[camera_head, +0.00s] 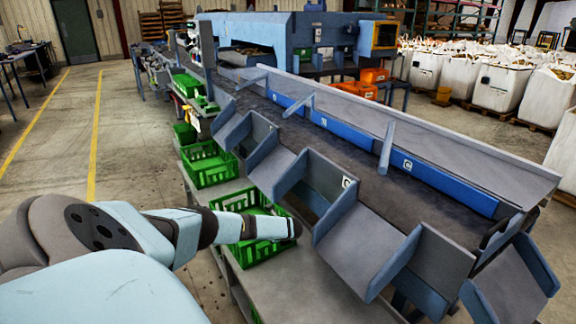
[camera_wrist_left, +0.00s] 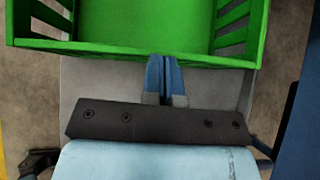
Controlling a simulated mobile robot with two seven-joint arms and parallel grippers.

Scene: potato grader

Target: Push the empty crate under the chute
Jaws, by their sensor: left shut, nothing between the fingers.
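A green crate (camera_head: 258,251) stands on the grey shelf below the chutes; its visible inside looks empty. In the left wrist view the green crate (camera_wrist_left: 140,47) fills the top, its near wall facing me. My left gripper (camera_wrist_left: 162,62) is shut and empty, its blue fingertips at the lower edge of that wall; I cannot tell if they touch. In the head view my left arm crosses over the crate and hides part of it; the fingers are not clear there. The grey chute (camera_head: 312,187) marked C hangs to the right of the crate. My right gripper is not in view.
Another green crate (camera_head: 207,168) stands farther back on the same shelf. More chutes (camera_head: 362,248) line the blue grader on the right. The shelf (camera_head: 285,290) in front of the near crate is bare. Open concrete floor lies at left.

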